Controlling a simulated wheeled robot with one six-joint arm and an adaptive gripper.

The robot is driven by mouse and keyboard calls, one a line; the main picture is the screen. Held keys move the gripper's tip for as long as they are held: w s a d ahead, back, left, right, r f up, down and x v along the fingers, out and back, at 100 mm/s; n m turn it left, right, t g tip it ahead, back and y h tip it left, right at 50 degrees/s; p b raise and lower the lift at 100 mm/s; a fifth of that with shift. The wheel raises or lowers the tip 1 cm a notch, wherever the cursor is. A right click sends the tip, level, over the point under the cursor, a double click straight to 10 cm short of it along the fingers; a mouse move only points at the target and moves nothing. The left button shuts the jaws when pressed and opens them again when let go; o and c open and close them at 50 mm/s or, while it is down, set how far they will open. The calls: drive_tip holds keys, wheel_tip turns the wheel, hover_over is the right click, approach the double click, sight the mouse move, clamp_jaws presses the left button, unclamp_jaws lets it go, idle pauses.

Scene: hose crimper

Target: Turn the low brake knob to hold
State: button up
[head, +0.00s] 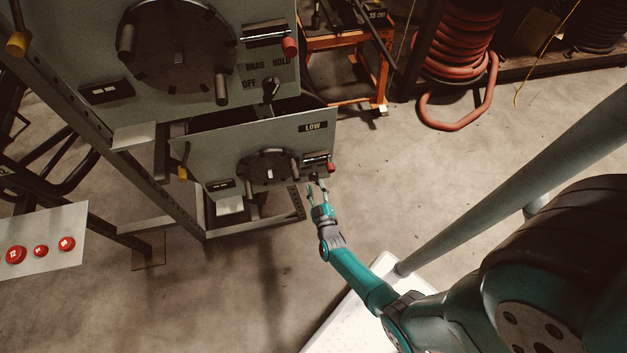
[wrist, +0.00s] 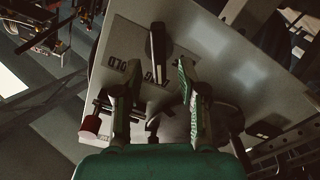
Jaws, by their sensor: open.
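The lower panel (head: 215,150), marked LOW (head: 313,127), stands left of centre in the head view. My gripper (head: 316,180) is at its lower right corner, and the low brake knob cannot be made out there. In the wrist view the black knob (wrist: 158,50) shows between the two spread fingers of my gripper (wrist: 155,70), apart from both in the picture. The HOLD label (wrist: 116,64) is left of the knob and DRAG (wrist: 158,77) is by its near end, both upside down. The OFF label is not visible. Whether the fingertips reach the knob's depth is unclear.
A red-ended handle (head: 331,167) and a dark spoked wheel (head: 268,167) are close to my gripper; the red end (wrist: 90,124) is beside the left finger. A similar upper panel (head: 140,100) has its own knob (head: 271,89). Open floor (head: 420,180) lies to the right.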

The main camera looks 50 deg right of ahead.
sight(317, 182)
drive_tip(key=shift+x, duration=1.6)
clamp_jaws()
drive_tip(key=shift+d, duration=0.1)
drive_tip(key=m, duration=0.5)
drive_tip(key=shift+s+d+r+m, duration=0.1)
drive_tip(key=shift+d+m, duration=0.05)
drive_tip(key=shift+m, duration=0.25)
drive_tip(key=m, duration=0.6)
drive_tip(key=shift+s+d, duration=0.15)
